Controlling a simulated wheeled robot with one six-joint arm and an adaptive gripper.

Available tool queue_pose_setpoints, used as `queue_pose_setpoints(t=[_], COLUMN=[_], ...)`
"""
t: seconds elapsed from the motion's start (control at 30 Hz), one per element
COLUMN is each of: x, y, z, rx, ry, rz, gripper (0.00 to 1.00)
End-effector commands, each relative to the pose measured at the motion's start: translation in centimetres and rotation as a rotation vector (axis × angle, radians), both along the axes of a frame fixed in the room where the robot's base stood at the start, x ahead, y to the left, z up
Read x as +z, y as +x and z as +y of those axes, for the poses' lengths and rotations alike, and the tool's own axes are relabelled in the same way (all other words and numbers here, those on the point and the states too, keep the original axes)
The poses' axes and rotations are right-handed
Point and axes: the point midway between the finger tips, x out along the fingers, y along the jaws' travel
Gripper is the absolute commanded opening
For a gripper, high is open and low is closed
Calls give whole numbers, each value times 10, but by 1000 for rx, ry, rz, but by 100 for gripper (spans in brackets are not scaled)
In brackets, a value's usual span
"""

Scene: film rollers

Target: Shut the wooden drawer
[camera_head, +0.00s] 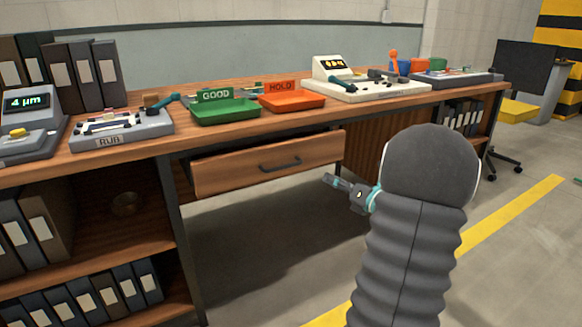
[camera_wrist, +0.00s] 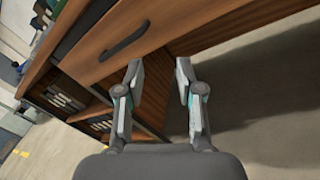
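The wooden drawer (camera_head: 268,163) sits under the desk top and is pulled partly out, with a dark bar handle (camera_head: 280,164) on its front. My gripper (camera_head: 328,179) is in front of the drawer, a little below and to the right of the handle, apart from it. In the wrist view the drawer front (camera_wrist: 90,50) and its handle (camera_wrist: 124,41) show at the upper left, beyond the fingertips. My gripper (camera_wrist: 158,70) shows there with its two fingers apart and nothing between them.
The wooden desk (camera_head: 225,140) carries a green GOOD tray (camera_head: 225,112), an orange HOLD tray (camera_head: 292,103) and several instruments. Shelves with binders (camera_head: 110,290) stand at the left below. The floor (camera_head: 260,270) under and in front of the drawer is clear.

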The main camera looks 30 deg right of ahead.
Motion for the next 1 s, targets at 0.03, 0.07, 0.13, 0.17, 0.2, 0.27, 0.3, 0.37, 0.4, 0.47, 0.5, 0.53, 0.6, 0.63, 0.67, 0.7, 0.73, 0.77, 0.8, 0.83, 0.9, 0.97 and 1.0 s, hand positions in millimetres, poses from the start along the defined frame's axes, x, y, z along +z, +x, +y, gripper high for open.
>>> queue_pose_setpoints(t=[0.03, 0.07, 0.13, 0.17, 0.2, 0.27, 0.3, 0.37, 0.4, 0.47, 0.5, 0.53, 0.6, 0.63, 0.67, 0.7, 0.73, 0.77, 0.8, 0.83, 0.9, 0.97, 1.0], x=[-6, -7, -10, -10, -10, -8, -6, -3, -2, 0, 1, 1, 2, 2, 2, 3, 3, 4, 4, 5, 7, 9, 10], y=[-1, -1, -4, -6, -8, -11, -13, -15, -16, -17, -17, -17, -16, -15, -13, -10, -8, -4, 1, 5, 17, 28, 35], z=[11, 17, 31, 36, 41, 47, 50, 54, 55, 56, 57, 57, 57, 58, 58, 59, 60, 61, 63, 65, 69, 73, 76], rx=[30, 50, 92, 111, 133, 164, 182, 207, 219, 233, 240, 241, 243, 244, 245, 246, 245, 245, 245, 247, 247, 247, 247], ry=[108, 178, 342, 411, 498, 615, 684, 770, 817, 871, 896, 911, 931, 936, 939, 939, 939, 938, 937, 937, 936, 935, 936], rz=[6, 9, 21, 26, 33, 44, 52, 62, 68, 76, 81, 85, 90, 92, 93, 93, 94, 94, 93, 94, 94, 93, 93], gripper=[37, 37, 37, 37, 37, 37, 37, 37, 37, 37, 37, 37, 37, 37, 37, 37, 37, 37, 37, 37, 37, 37, 37])
